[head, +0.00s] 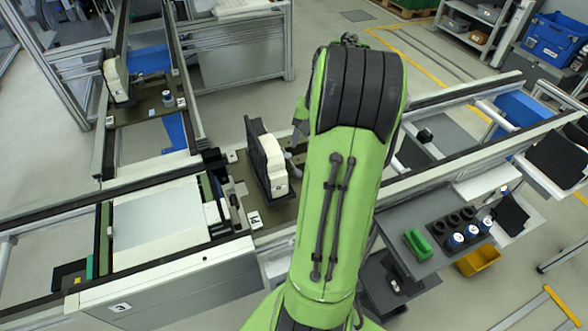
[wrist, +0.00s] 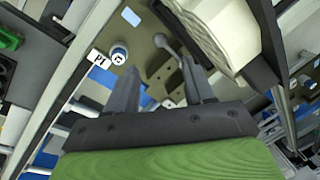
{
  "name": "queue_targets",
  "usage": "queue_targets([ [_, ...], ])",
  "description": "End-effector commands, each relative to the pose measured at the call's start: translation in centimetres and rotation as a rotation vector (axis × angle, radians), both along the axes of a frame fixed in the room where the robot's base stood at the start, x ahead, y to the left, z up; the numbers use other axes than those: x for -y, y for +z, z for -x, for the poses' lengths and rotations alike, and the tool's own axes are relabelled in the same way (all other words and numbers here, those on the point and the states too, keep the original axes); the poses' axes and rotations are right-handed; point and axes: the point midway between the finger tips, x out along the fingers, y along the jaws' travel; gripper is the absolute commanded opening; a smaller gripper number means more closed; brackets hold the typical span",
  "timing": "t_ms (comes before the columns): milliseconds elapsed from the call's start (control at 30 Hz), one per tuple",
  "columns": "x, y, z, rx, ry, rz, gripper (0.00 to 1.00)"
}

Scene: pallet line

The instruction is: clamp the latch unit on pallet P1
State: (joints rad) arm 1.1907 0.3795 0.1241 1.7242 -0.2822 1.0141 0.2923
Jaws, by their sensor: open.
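Pallet P1 (head: 280,213), a dark olive plate with a white label (head: 254,220), sits on the line left of my arm in the head view. A cream housing with a black plate (head: 270,163) stands upright on it; I take it as the latch unit. In the wrist view the cream housing (wrist: 218,30) fills the upper right. A grey lever with a round knob (wrist: 162,42) lies over the pallet beside it. My gripper (wrist: 159,66) is open, its fingers apart, with the lever's lower end seen between them. My arm hides most of the gripper in the head view.
A second pallet with a similar cream housing (head: 118,78) is at the upper left. A grey bench (head: 430,220) with a green part (head: 417,244) and blue cans is at the right.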

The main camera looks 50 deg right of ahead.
Motion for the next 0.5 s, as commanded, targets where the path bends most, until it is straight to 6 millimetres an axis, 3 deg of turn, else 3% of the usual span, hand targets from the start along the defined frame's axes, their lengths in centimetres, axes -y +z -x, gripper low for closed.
queue_targets([
  [33, -0.2, -1.7, -0.3, -0.003, 0.002, -0.004, 0.53],
  [300, -0.8, -8.1, -1.4, -0.002, 0.004, -0.004, 0.53],
  [500, -0.9, -10.7, -1.9, -0.001, 0.002, 0.0, 0.53],
])
